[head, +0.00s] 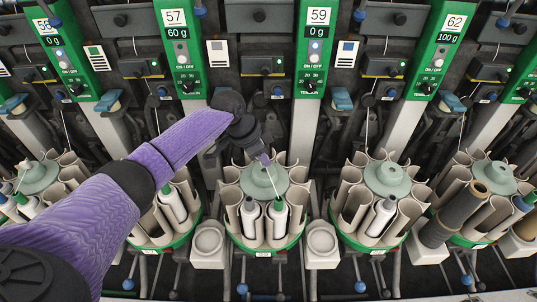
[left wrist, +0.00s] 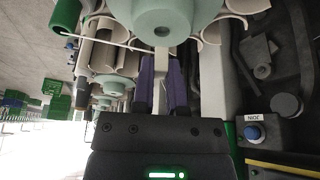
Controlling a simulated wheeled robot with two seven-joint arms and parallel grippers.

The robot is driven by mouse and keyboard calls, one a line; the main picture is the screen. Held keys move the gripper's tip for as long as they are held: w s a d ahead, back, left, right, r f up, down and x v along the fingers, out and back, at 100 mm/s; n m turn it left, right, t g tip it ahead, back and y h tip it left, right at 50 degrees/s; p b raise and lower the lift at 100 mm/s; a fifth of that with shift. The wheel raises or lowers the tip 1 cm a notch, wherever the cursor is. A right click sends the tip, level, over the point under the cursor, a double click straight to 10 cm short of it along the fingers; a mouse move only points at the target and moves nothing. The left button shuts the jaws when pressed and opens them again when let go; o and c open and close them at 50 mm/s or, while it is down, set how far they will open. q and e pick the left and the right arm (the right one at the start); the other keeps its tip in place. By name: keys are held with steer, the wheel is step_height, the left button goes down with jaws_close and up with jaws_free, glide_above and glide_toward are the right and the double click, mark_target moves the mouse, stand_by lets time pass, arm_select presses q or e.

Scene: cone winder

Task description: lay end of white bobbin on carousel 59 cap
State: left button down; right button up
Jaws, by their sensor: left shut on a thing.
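My left gripper (head: 265,159) reaches down over the middle carousel (head: 232,190), just above its pale green round cap (head: 262,184). Its purple fingers (left wrist: 162,85) are shut on the end of a white thread, close beside the cap (left wrist: 168,12) in the left wrist view. The thread (left wrist: 105,44) runs taut to a green-topped bobbin (left wrist: 66,16). In the head view this white bobbin (head: 277,221) stands in a front pocket of the carousel, beside another with a dark top (head: 250,217). I cannot tell whether the fingertips touch the cap. My right gripper is not in view.
The 59 panel (head: 318,50) stands behind, to the right of this carousel. Similar carousels stand on both sides, one at right (head: 386,176) with its own bobbin. Pale round cups (head: 208,240) sit between them. A blue button (left wrist: 253,133) lies right of my gripper.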

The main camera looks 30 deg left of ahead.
arm_select(q)
steer(key=shift+f, duration=0.75)
steer(key=shift+r, duration=0.25)
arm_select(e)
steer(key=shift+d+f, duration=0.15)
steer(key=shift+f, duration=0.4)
arm_select(q)
steer(key=shift+f, duration=0.55)
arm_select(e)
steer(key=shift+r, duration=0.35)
arm_select(q)
steer(key=shift+c, duration=0.5)
jaws_free()
steer(key=shift+r+p, duration=0.1)
steer(key=shift+p, duration=0.2)
